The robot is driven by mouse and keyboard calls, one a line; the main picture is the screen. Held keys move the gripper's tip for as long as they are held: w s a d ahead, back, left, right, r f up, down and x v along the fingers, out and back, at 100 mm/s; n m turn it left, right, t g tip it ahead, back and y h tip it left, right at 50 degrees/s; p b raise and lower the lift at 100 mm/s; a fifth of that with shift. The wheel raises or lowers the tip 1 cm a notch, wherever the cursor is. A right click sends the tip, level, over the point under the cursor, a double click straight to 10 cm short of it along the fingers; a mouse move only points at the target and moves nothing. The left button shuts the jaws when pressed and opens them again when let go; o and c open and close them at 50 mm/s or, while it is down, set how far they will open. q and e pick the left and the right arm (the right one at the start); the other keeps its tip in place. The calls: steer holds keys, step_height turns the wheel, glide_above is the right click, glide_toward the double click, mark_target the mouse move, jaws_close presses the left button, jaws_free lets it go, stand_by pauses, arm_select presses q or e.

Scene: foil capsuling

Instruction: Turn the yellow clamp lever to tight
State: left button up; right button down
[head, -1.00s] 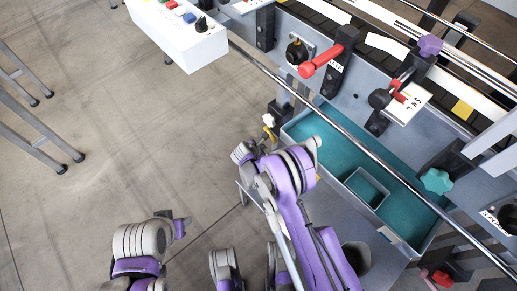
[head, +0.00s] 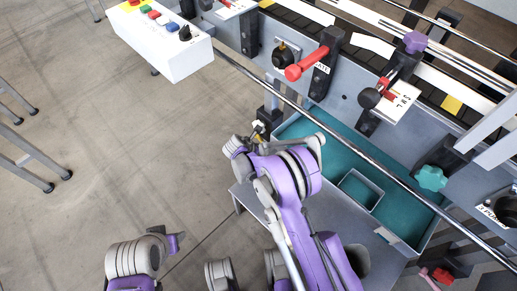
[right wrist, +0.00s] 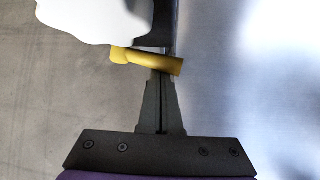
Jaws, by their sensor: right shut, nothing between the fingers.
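The yellow clamp lever (right wrist: 147,61) lies across the top of my right gripper's fingertips in the right wrist view, slightly tilted. My right gripper (right wrist: 161,80) is shut with nothing between its fingers; its tips meet the lever's lower edge in the picture, and I cannot tell whether they touch it. In the head view a small yellow piece of the clamp (head: 258,126) shows just beyond my right wrist, at the left end of the teal-lined tray. My right fingers are hidden there behind the wrist. Of my left arm only links show at the lower left; its gripper is not visible.
A chrome rail (head: 352,148) runs diagonally over the teal-lined tray (head: 318,128). A white button box (head: 172,48) stands at upper left. A red-handled lever (head: 308,65) and a teal knob (head: 431,178) are on the machine. A white shape (right wrist: 95,18) adjoins the yellow lever. Open floor lies left.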

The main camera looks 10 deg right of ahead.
arm_select(q)
steer(key=shift+w+f, duration=0.1)
arm_select(e)
steer(key=shift+d+r, duration=0.2)
steer(key=shift+r, duration=0.05)
steer(key=shift+w+r+p, duration=0.15)
steer(key=shift+r+p, duration=0.15)
steer(key=shift+r, duration=0.4)
step_height(320, 180, down, 4)
steer(key=a+f+b, duration=0.1)
steer(key=a+b, duration=0.2)
steer(key=b, duration=0.1)
arm_select(q)
steer(key=s+p, duration=0.1)
steer(key=p, duration=0.2)
steer(key=shift+a+f, duration=0.3)
steer(key=shift+a, duration=0.05)
arm_select(e)
steer(key=v, duration=1.1)
steer(key=shift+s, duration=0.45)
steer(key=shift+d, duration=0.1)
